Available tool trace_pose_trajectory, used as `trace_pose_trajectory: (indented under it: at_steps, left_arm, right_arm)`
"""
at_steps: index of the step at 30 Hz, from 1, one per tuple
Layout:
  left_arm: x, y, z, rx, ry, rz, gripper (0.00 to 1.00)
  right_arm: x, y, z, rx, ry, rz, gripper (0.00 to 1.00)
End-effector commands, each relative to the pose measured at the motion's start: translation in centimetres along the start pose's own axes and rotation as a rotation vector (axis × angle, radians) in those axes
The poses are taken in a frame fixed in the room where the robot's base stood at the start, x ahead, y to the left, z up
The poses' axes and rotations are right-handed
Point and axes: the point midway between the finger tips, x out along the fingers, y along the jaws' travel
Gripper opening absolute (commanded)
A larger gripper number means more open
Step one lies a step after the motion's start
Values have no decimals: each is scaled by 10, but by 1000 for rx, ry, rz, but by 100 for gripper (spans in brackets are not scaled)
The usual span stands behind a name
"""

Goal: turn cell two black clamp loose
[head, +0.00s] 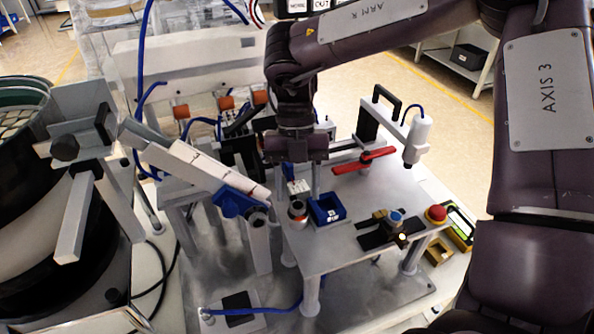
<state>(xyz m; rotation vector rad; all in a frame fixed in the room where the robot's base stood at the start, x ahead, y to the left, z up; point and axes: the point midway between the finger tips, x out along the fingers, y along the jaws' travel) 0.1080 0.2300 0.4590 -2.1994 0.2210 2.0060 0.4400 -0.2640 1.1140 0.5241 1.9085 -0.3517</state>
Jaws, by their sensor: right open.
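My right gripper (302,178) points down over the metal table, open, with its two fingers apart. A small white block (299,187) shows between or behind the fingers; I cannot tell which. No label marks cell two or its clamp. A black flat fixture (378,236) with brass parts and a blue round knob lies on the table, right of and nearer than the gripper. A black upright bracket with a looped handle (384,97) stands at the back right, beside a red lever (363,161). I cannot tell which of these is the black clamp. My left gripper is out of view.
A sloped white chute (205,168) and a bowl feeder (25,115) fill the left.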

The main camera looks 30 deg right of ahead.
Motion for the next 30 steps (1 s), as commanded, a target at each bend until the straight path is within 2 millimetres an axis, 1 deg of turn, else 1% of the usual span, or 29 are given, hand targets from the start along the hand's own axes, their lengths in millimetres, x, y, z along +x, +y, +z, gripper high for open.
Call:
trace_pose_trajectory:
  at_steps: [1, 3, 7, 9, 12, 16, 30]
  left_arm:
    - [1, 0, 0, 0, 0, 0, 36]
    - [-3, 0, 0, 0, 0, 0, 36]
    - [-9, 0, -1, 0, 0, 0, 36]
    - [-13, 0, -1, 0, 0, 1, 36]
    - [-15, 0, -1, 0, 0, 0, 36]
    - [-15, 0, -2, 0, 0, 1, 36]
    - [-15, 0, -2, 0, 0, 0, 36]
  right_arm:
    - [-9, 1, 1, 1, -3, 6, 50]
    - [-22, 1, 0, 1, -2, 3, 50]
    - [-43, 1, -1, 2, 0, 3, 50]
    - [-51, 1, 0, 1, -1, 2, 50]
    - [-58, 0, 0, 1, 1, 2, 50]
    - [-60, 0, 0, 1, 1, 1, 50]
    - [-60, 0, 0, 0, 1, 1, 50]
